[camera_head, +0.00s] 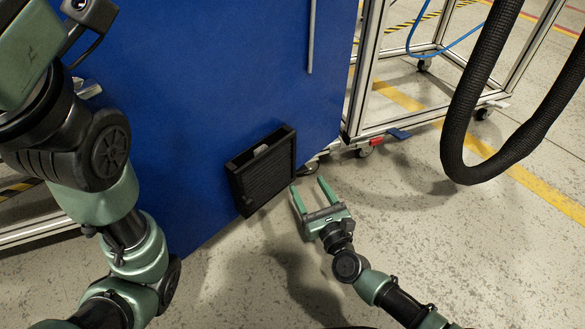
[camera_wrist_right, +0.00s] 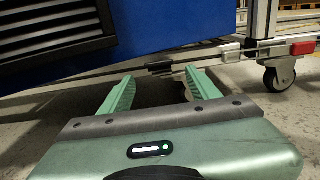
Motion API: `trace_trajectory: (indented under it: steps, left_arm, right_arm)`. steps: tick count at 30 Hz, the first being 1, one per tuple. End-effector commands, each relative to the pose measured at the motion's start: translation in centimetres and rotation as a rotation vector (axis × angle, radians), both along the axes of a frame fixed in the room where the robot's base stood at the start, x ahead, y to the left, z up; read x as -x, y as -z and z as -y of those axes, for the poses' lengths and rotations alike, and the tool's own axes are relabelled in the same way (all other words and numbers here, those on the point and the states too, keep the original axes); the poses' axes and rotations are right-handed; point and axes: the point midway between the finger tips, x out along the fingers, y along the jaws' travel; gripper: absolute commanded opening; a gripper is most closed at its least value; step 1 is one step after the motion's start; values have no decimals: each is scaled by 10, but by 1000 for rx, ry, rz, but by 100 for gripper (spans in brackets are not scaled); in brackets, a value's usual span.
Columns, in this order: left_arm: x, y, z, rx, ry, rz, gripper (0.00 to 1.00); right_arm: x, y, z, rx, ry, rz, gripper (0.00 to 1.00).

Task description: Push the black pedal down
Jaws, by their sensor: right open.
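A small dark bar, which looks like the black pedal (camera_wrist_right: 158,69), sits low under the blue cabinet's edge in the right wrist view. It lies between and just beyond my fingertips, with a gap that I cannot measure. In the head view a small dark part shows low by the cabinet's corner, too small to identify surely. My right gripper (camera_head: 308,184) is open and empty, low near the floor, with its green fingers pointing at the cabinet's lower edge. It also shows in the right wrist view (camera_wrist_right: 159,76). My left arm is at the left; its fingers are out of view.
The blue cabinet (camera_head: 210,75) carries a black louvred vent box (camera_head: 265,172) left of my right gripper. A metal frame cart (camera_head: 358,90) with casters and a red lever (camera_head: 376,142) stands to the right. A thick black hose (camera_head: 455,130) hangs at right. The floor in front is clear.

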Motion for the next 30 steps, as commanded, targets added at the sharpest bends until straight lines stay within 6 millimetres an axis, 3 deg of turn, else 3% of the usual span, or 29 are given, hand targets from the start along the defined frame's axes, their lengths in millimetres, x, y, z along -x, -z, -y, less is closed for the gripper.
trace_trajectory:
  steps: [15, 26, 30]
  left_arm:
    - [1, 26, 0, 1, 1, 3, 0]
    - [2, 27, 0, 1, 1, 4, 0]
    - [2, 27, 0, 0, 0, 4, 0]
  right_arm:
    - [-66, 2, -21, -7, 1, -2, 62]
    - [-73, 1, -24, -6, 0, -4, 62]
    - [-72, 1, -24, -6, 0, -4, 28]
